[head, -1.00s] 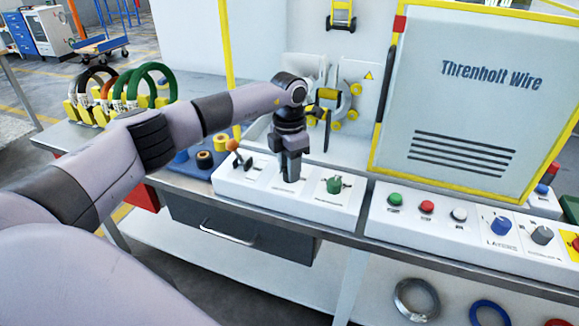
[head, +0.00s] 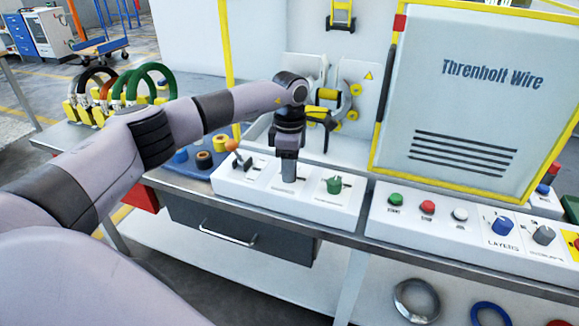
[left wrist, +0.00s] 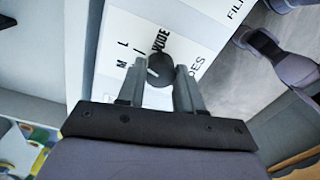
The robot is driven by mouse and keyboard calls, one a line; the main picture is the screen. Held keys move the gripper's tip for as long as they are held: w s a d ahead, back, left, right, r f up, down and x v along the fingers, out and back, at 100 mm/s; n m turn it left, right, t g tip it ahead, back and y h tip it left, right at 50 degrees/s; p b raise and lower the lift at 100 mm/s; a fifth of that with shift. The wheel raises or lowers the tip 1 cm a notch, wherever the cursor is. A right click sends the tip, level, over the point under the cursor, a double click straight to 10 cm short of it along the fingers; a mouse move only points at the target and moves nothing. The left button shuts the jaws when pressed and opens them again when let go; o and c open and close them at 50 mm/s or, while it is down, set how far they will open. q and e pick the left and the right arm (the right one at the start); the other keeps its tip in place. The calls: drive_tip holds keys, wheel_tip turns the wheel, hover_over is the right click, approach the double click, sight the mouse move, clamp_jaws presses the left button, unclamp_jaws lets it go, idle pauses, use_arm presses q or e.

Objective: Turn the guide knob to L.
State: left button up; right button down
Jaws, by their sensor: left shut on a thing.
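The guide knob (left wrist: 158,68) is a small dark round knob on a white panel in the left wrist view. It sits between the two fingers of my left gripper (left wrist: 161,76), which is shut on it. A pale mark shows on the knob's left side. The letters L and M are printed left of the knob, with a partly hidden word reading "...DES" to its right. In the head view my left gripper (head: 289,174) points down onto the middle of the white control box (head: 338,210) and hides the knob. My right gripper is not in view.
A green knob (head: 334,185) stands right of the gripper and a dark lever with an orange ball (head: 232,145) stands left. A second panel with buttons and a blue knob (head: 502,226) lies further right. The yellow-framed cabinet (head: 470,95) stands behind it.

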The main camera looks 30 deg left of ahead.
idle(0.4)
use_arm(q)
drive_tip(key=o, duration=1)
drive_tip(key=shift+o, duration=0.2)
drive_tip(key=shift+r, duration=3.65)
